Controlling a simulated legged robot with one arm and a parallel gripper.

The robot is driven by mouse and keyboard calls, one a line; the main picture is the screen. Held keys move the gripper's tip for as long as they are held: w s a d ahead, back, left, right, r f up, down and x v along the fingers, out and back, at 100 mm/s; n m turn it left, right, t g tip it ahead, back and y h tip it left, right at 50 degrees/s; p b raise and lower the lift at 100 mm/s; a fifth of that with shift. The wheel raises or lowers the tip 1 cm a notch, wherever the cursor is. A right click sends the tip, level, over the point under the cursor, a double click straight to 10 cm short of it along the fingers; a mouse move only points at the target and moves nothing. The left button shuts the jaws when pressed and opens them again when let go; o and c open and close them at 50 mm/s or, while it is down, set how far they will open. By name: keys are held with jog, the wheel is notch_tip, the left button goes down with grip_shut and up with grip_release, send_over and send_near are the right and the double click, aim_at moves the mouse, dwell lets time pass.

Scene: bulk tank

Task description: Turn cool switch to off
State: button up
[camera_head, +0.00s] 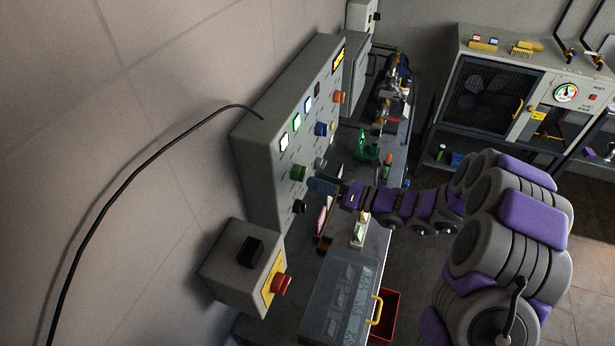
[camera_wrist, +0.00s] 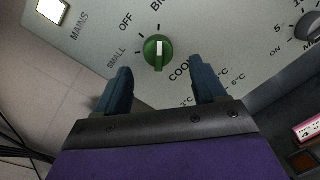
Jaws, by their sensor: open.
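The green rotary knob (camera_wrist: 158,50) is on the grey control panel (camera_wrist: 235,35), with OFF, SMALL and a partly cut-off BI label around it. A label starting with COOL is just beside it. Its white mark runs roughly up and down in the wrist view, and I cannot tell which label it marks. In the head view the green knob (camera_head: 298,173) sits low on the panel (camera_head: 262,165). My gripper (camera_wrist: 163,80) is open with blue fingers, one on each side below the knob, seemingly not touching it. My gripper (camera_head: 322,184) also shows close to the panel in the head view.
A dark knob (camera_wrist: 308,25) sits at the right. A blue knob (camera_head: 321,129), an orange knob (camera_head: 338,97) and a black knob (camera_head: 299,206) share the panel. A clear-lidded box (camera_head: 345,285) is below my arm.

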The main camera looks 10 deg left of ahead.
aim_at(304, 174)
jog(key=x, duration=0.5)
jog(key=shift+d, duration=0.2)
jog(key=shift+s+a, duration=0.1)
jog(key=c, duration=1.1)
